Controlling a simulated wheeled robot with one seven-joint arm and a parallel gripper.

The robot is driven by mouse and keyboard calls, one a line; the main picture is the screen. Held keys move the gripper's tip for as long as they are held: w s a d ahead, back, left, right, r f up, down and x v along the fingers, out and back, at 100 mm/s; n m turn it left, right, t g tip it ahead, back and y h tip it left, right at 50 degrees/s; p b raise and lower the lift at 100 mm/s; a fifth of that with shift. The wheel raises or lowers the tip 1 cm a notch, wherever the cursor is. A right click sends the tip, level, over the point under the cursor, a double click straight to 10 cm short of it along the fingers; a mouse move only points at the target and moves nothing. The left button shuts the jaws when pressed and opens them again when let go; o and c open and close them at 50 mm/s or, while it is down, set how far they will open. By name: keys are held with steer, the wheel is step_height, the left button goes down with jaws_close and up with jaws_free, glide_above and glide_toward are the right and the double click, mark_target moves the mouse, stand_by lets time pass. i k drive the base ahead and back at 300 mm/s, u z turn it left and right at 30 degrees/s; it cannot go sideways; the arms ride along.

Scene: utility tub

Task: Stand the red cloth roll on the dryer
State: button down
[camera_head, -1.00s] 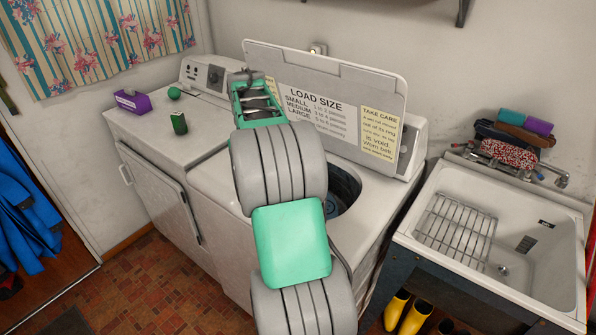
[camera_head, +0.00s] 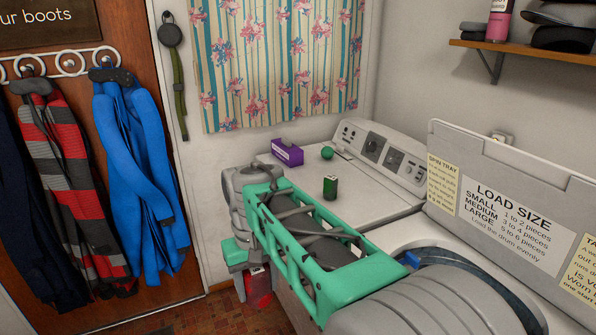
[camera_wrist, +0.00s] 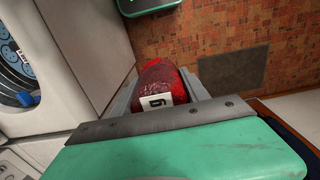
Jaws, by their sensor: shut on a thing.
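The red cloth roll (camera_wrist: 160,80) is dark red with a white label marked with a dark character. My gripper (camera_wrist: 160,92) is shut on it, with a finger on each side. In the head view the roll (camera_head: 258,289) hangs low in front of the dryer, below the level of its top, partly hidden by my arm and gripper (camera_head: 254,270). The dryer (camera_head: 358,190) is the white machine by the curtain. Its top bears a purple box (camera_head: 287,152), a green ball (camera_head: 327,153) and a dark green can (camera_head: 330,187). My arm covers its near part.
The washer's raised lid (camera_head: 450,185) and open drum (camera_head: 470,262) are right of the dryer. A blue coat (camera_head: 140,170) and a striped garment (camera_head: 75,180) hang on the door at left. Bare dryer top shows around the can. A dark mat (camera_wrist: 233,80) lies on the floor.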

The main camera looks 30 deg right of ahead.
mark_target(313, 181)
steer(key=u, duration=0.2)
steer(key=i, duration=2.75)
